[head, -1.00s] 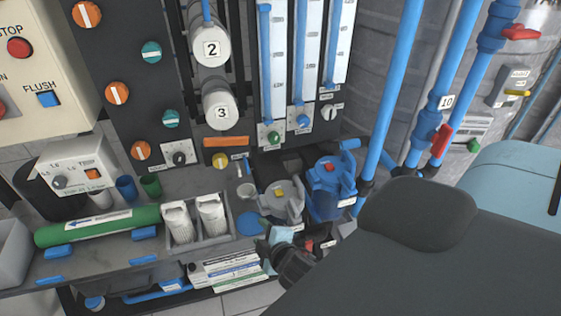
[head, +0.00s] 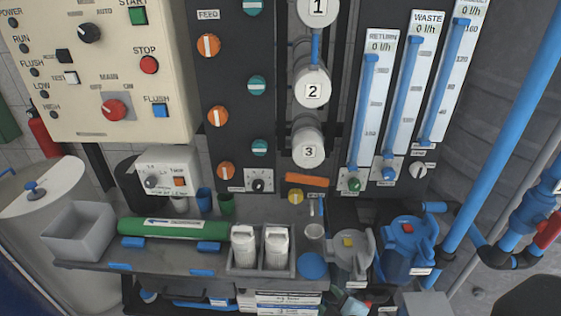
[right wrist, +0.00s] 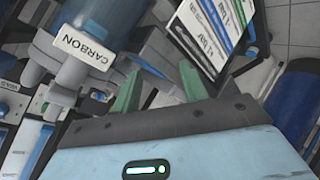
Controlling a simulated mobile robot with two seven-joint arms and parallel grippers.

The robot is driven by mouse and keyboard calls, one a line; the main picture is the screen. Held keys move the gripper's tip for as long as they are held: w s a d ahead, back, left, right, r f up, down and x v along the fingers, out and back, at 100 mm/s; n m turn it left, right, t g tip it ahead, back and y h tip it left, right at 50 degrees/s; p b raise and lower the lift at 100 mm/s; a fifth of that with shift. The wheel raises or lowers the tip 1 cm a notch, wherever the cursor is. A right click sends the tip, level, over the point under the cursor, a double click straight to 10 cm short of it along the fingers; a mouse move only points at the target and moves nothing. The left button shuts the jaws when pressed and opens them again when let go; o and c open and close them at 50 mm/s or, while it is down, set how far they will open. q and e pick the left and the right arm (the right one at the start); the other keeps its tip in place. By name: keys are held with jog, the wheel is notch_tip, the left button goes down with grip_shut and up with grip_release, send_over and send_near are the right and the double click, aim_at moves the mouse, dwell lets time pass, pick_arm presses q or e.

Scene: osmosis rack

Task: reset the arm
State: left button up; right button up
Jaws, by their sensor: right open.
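My right gripper (right wrist: 160,85) shows in the right wrist view with two green fingers spread apart and nothing between them. It is near a clear housing labelled CARBON (right wrist: 82,52) and a stack of label cards (right wrist: 215,40). In the head view the right gripper (head: 354,304) is only partly visible at the bottom edge, below the grey lidded jug. A dark part of my right arm fills the bottom right corner. My left gripper is in neither view.
The shelf carries a grey bin (head: 78,232), a green cylinder (head: 172,228), a tray with two white cartridges (head: 262,268), a grey jug (head: 350,262) and a blue jug (head: 408,250). Blue pipes (head: 500,130) stand at right. A control panel (head: 100,65) is at upper left.

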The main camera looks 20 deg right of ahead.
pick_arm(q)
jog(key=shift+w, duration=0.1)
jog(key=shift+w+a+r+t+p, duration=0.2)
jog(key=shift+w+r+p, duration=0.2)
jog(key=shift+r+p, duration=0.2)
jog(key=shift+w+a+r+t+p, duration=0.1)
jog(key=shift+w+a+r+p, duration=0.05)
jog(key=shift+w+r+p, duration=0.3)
pick_arm(e)
jog(key=s+a+f+m+g+y, duration=0.1)
jog(key=s+a+f+m, duration=0.1)
jog(key=s, duration=0.5)
jog(key=s+a+f+m+g+y, duration=0.1)
jog(key=s+a+m, duration=0.1)
jog(key=s, duration=0.5)
jog(key=s+a+f+m+g+y, duration=0.1)
jog(key=s+a+f+m, duration=0.1)
jog(key=s, duration=0.5)
jog(key=shift+s+f+m, duration=0.35)
jog(key=shift+m, duration=0.05)
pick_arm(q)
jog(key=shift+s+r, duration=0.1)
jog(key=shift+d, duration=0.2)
